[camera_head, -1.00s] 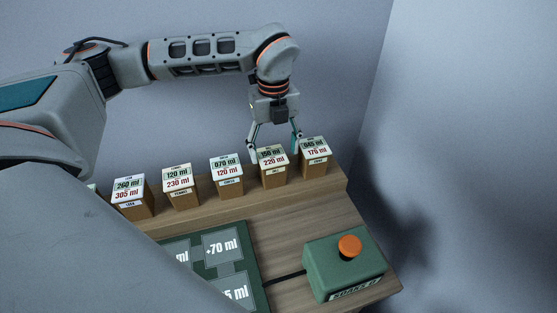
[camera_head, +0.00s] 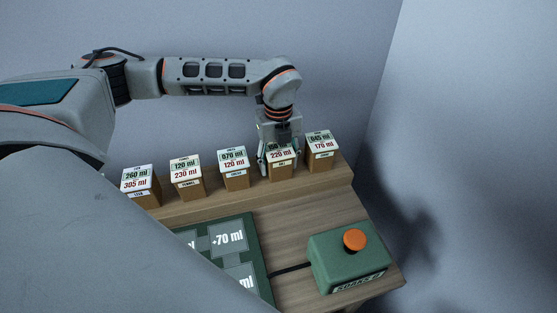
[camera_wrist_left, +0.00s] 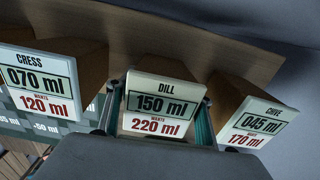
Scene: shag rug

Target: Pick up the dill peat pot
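The dill peat pot (camera_head: 281,172) is a brown pot with a white label card, in the row on the wooden ledge, second from the right. In the left wrist view its card (camera_wrist_left: 161,104) reads DILL, 150 ml, wants 220 ml. My left gripper (camera_head: 280,165) points down over it, one finger on each side, close against the pot's sides; it appears shut on the pot. The fingers also flank the card in the left wrist view (camera_wrist_left: 160,118). The pot still appears to stand on the ledge, upright. My right gripper is not in view.
The chive pot (camera_head: 320,162) stands close on the right and the cress pot (camera_head: 235,180) on the left. More pots stand farther left. A green board (camera_head: 256,255) with ml tiles and a green box (camera_head: 345,262) with an orange button lie in front.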

